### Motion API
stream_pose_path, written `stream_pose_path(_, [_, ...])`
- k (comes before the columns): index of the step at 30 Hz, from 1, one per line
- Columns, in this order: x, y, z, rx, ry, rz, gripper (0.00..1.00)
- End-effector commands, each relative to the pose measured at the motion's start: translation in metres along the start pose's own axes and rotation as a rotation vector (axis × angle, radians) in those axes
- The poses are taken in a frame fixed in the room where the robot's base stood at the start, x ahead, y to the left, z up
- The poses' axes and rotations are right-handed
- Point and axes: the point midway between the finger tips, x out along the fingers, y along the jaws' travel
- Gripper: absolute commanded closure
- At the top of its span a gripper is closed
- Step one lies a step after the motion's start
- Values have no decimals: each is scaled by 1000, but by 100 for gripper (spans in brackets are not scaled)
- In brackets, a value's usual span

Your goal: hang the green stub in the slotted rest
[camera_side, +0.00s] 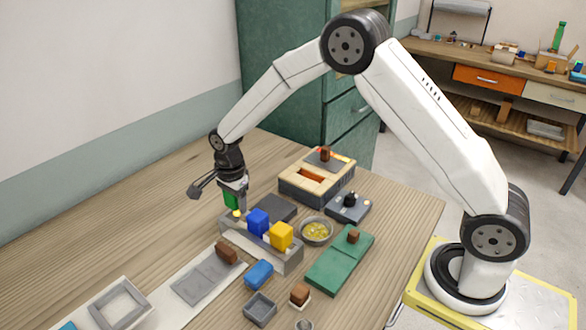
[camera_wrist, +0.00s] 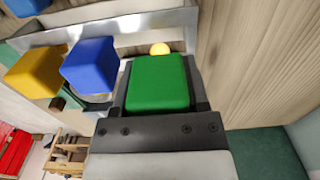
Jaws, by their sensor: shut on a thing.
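The green stub (camera_side: 231,200) is between the fingers of my gripper (camera_side: 235,203), over the left end of the grey slotted rest (camera_side: 290,263). In the wrist view the green stub (camera_wrist: 158,84) fills the space between the two dark fingers of my gripper (camera_wrist: 158,92). A blue stub (camera_side: 258,222) and a yellow stub (camera_side: 281,236) stand in the rest, to the right of the green one. In the wrist view the blue stub (camera_wrist: 91,66) and the yellow stub (camera_wrist: 36,71) are to its left. Whether the green stub touches the rest is hidden.
A small glowing yellow ball (camera_wrist: 160,49) is just beyond the green stub. Behind the rest are a dark grey block (camera_side: 275,208), a bowl of yellow bits (camera_side: 316,231) and a brick furnace-like box (camera_side: 317,176). A green mat (camera_side: 335,265) lies to the right.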

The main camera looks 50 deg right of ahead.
Motion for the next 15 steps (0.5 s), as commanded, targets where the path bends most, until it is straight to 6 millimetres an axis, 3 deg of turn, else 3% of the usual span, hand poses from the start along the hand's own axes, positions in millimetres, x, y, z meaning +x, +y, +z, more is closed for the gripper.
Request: stream_pose_path(15, [33,0,0,0,1,1,99])
